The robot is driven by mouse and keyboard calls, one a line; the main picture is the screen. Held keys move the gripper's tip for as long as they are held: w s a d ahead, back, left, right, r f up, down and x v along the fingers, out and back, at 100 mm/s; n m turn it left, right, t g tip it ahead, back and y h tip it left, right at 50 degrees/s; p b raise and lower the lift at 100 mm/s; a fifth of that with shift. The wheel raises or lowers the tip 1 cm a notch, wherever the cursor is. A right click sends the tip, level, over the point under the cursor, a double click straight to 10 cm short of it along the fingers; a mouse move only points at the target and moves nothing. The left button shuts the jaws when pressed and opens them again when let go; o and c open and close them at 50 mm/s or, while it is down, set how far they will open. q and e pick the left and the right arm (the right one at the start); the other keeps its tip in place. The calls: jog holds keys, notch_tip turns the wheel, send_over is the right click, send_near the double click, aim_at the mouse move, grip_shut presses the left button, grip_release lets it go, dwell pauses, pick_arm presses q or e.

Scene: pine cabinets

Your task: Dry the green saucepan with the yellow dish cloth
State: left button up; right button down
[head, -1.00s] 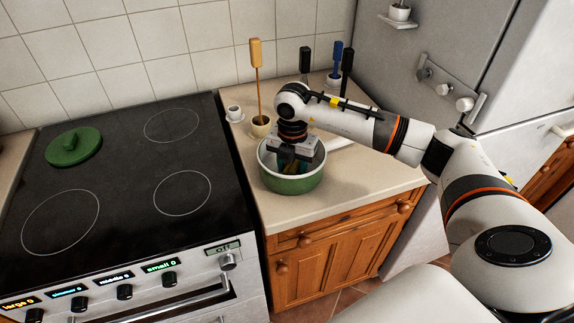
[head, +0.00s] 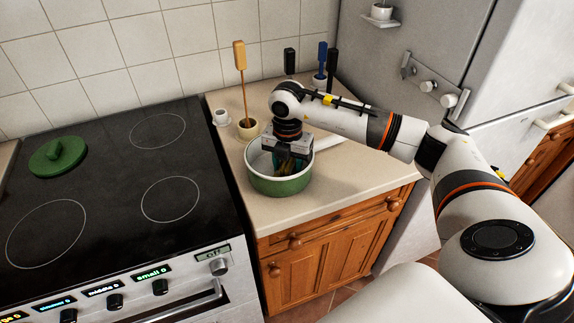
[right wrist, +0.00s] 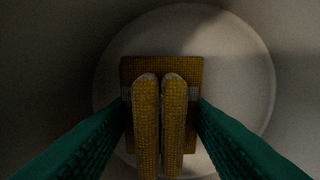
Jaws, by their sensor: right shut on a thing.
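The green saucepan (head: 280,184) stands on the counter, its light handle (head: 328,143) pointing to the right and back. My right gripper (head: 285,165) reaches down into the pan from above. In the right wrist view its teal fingers are shut on the folded yellow dish cloth (right wrist: 160,120), which is inside the pan over the pale round bottom (right wrist: 235,75). I cannot tell whether the cloth touches the bottom. In the head view the cloth is mostly hidden by the gripper and the pan wall. My left gripper is not in view.
The black cooktop (head: 110,180) lies left of the counter, with a green lid (head: 57,157) on it. The fridge (head: 415,120) is at the right.

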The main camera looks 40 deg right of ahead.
jog(key=shift+w+d+b, duration=0.3)
jog(key=shift+w+d, duration=0.25)
jog(key=shift+w, duration=0.1)
jog(key=shift+w+a+r+p, duration=0.2)
jog(key=shift+a+r+p, duration=0.1)
jog(key=shift+a, duration=0.2)
jog(key=shift+w+a+r+p, duration=0.15)
jog(key=shift+a+r+p, duration=0.15)
jog(key=shift+a, duration=0.2)
notch_tip(320, 180, up, 12)
jog(key=p, duration=0.8)
jog(key=shift+f, duration=0.15)
